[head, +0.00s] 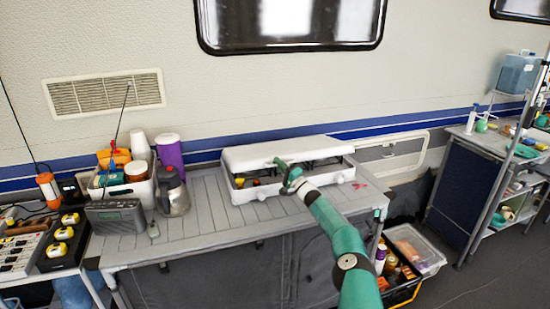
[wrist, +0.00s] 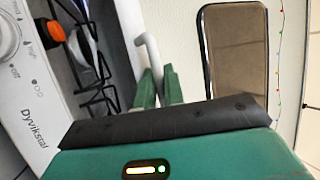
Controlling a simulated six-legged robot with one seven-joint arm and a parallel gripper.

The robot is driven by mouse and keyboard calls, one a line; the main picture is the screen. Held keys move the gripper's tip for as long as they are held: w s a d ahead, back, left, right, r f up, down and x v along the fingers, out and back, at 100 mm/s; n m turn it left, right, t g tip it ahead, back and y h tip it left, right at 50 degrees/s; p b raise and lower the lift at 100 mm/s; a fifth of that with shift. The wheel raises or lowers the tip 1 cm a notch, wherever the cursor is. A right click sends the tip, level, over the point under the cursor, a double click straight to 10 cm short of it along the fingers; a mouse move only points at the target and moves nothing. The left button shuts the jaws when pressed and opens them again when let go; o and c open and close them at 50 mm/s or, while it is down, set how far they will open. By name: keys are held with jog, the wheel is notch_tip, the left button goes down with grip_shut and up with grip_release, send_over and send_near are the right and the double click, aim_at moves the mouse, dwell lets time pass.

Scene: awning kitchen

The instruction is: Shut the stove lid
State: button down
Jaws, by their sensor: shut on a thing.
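The white stove (head: 290,190) stands on the slatted counter. Its lid (head: 285,153) is nearly lowered, with a dark gap left between lid and stove body through which burner parts show. My gripper (head: 280,165) is at the lid's front edge. In the wrist view my green fingers (wrist: 160,86) are close together around the end of a white curved handle (wrist: 149,50). This looks like the lid's handle, though its join to the lid is hidden. The stove front (wrist: 28,95), marked Dyvikstal, a knob (wrist: 8,38) and black pot grate (wrist: 98,65) show at left.
A grey kettle (head: 173,190), a radio (head: 116,217) and a white bin (head: 122,180) of cups stand left on the counter (head: 210,225). Bare counter lies between them and the stove.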

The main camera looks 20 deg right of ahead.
jog(key=shift+s+f, duration=0.2)
jog(key=shift+f, duration=0.75)
jog(key=shift+s+f, duration=0.2)
jog(key=shift+f, duration=0.75)
jog(key=c, duration=1.8)
grip_release()
jog(key=shift+f, duration=0.1)
